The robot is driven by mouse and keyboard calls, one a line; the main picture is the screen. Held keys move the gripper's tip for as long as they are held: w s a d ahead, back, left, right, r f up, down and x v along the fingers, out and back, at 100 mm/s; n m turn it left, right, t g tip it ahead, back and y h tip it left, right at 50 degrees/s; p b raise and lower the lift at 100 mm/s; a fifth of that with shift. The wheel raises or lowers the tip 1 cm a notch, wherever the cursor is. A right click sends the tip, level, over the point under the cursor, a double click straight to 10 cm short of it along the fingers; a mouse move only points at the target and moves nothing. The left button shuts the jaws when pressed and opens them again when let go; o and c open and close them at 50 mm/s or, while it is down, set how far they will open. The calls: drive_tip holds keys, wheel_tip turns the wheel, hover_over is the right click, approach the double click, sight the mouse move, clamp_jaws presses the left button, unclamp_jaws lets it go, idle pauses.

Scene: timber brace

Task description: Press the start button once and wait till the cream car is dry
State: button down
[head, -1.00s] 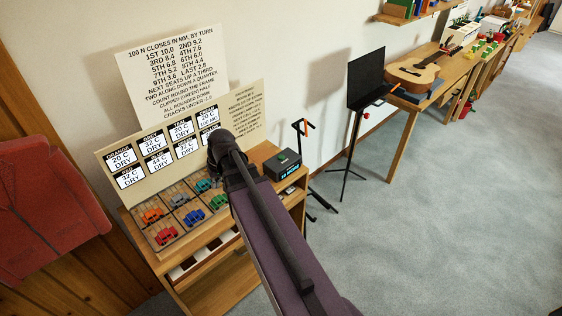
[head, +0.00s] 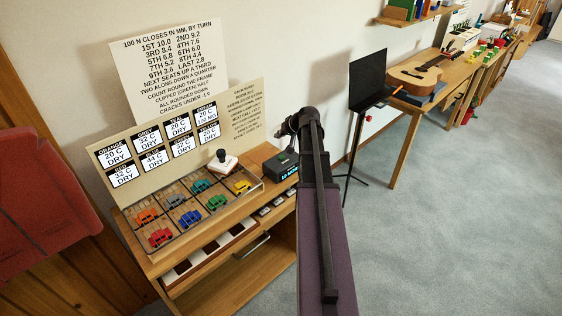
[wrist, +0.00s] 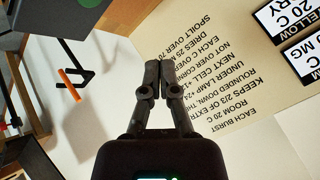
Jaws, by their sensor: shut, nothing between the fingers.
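In the head view a dark box (head: 285,170) with a lit blue display stands at the right of the wooden bench, partly behind my arm. A green start button (head: 282,158) is on its top. My gripper (wrist: 160,82) is shut and empty, its fingertips together in the wrist view, pointing at the lettered board. In the head view its end is near and above the box, and the fingertips are hard to make out. I cannot make out a cream car. A white block with a black knob (head: 223,162) sits at the tray's upper right, where that cell appears to be.
The tray (head: 178,228) holds several coloured cars, among them a red (head: 160,237) and a yellow one (head: 242,187). A board of label cards (head: 149,161) stands behind it. A music stand (head: 367,82) is right of the bench, with open floor (head: 440,220) beyond.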

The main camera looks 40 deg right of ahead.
sight(279, 156)
drive_tip(key=shift+s+d, duration=0.1)
drive_tip(key=shift+d, duration=0.75)
drive_tip(key=shift+f, duration=0.1)
wheel_tip(279, 156, down, 9)
drive_tip(key=b, duration=0.9)
drive_tip(key=shift+r, duration=0.2)
drive_tip(key=shift+f+b, duration=0.8)
idle(2.0)
drive_tip(key=shift+r, duration=0.1)
idle(0.3)
drive_tip(key=shift+r+p, duration=0.75)
drive_tip(key=shift+p, duration=0.15)
drive_tip(key=shift+r+p, duration=2.5)
